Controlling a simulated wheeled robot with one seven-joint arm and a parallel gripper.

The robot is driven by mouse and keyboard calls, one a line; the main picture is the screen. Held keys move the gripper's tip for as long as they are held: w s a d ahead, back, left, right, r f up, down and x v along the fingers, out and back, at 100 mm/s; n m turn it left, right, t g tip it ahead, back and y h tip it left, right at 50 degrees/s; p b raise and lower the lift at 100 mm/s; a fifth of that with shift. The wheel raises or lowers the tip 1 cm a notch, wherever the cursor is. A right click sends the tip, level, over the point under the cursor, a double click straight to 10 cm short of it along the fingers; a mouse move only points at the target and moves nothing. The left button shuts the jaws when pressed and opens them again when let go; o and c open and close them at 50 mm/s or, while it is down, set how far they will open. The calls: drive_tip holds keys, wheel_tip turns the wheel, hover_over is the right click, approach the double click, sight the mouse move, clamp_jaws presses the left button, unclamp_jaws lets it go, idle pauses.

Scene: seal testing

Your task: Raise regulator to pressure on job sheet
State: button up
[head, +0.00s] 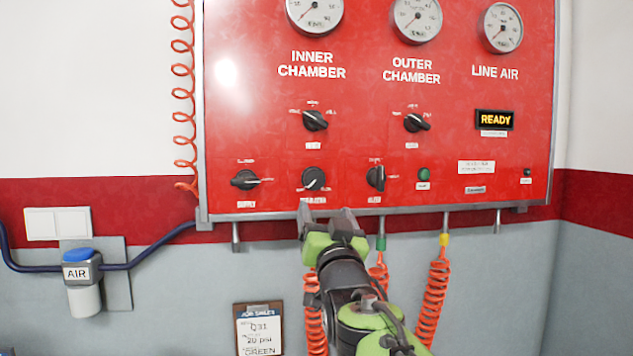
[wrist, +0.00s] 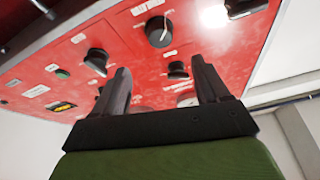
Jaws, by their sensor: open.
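The regulator knob (head: 313,180) is a round black knob with a white pointer line, in the bottom row of the red panel (head: 440,140). It also shows in the wrist view (wrist: 159,31), beyond and between the finger directions. My gripper (head: 326,212) is open and empty, just below the knob near the panel's lower edge, apart from it. Its fingers show in the wrist view (wrist: 160,66). The job sheet (head: 260,330) on a clipboard below reads about 20 psi and GREEN. The line air gauge (head: 502,27) is at the upper right; its reading is too small to tell.
The supply knob (head: 245,180) and bleed knob (head: 376,178) flank the regulator. Two selector knobs (head: 315,120) (head: 417,122) sit above. A display (head: 494,120) reads READY. Orange coiled hoses (head: 433,290) hang below the panel, some beside my arm. An AIR valve (head: 78,271) is at left.

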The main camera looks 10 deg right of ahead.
sight(315, 181)
drive_tip(key=p+x, duration=0.5)
drive_tip(key=x, duration=0.6)
drive_tip(key=shift+w+r+p, duration=0.3)
drive_tip(key=shift+p, duration=0.05)
drive_tip(key=shift+w, duration=0.2)
drive_tip(key=c, duration=1)
drive_tip(key=shift+c, duration=0.2)
drive_tip(key=shift+f+m, duration=0.1)
drive_tip(key=shift+m, duration=0.2)
